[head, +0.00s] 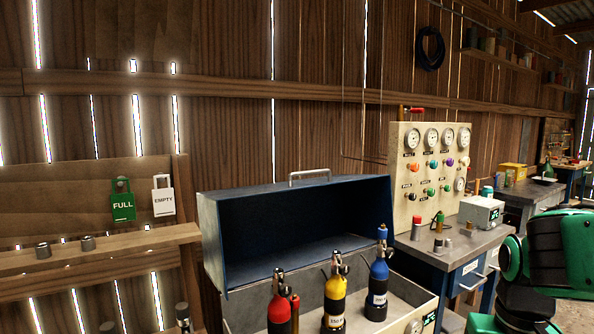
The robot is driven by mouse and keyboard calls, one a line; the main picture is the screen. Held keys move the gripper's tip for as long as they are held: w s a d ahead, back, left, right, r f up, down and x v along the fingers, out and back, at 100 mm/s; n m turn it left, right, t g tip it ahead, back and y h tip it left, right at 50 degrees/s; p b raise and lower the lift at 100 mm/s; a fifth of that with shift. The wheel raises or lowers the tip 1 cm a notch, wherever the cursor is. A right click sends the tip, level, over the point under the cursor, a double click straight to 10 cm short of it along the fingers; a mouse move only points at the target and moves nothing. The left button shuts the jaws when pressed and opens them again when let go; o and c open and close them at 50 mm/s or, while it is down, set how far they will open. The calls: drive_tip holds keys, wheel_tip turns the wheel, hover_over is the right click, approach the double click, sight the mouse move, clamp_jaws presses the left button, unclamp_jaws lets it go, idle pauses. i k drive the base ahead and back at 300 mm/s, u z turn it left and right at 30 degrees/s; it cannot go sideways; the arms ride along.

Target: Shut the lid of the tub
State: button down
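The tub (246,302) is a pale grey box at the lower middle of the head view, cut off by the bottom edge. Its lid (215,245) stands open, tipped up at the back, with its dark blue hollow inside facing forward. A metal handle (310,175) sits along the lid's upper edge. In the tub stand a red cylinder (279,312), a yellow cylinder (335,295) and a blue cylinder (379,285), each with a valve on top. Green and black links of my arm show at the right edge, well apart from the lid. My gripper is not visible.
Right of the tub is a workbench (455,245) with a gauge panel (430,170), a small white device (481,211) and small cans. On the left, a wooden shelf (100,250) holds metal fittings below green FULL (122,206) and white EMPTY (163,202) tags. A plank wall stands behind.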

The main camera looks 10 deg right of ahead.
sight(249, 233)
drive_tip(key=u, duration=0.05)
drive_tip(key=i, duration=1)
drive_tip(key=z, duration=0.05)
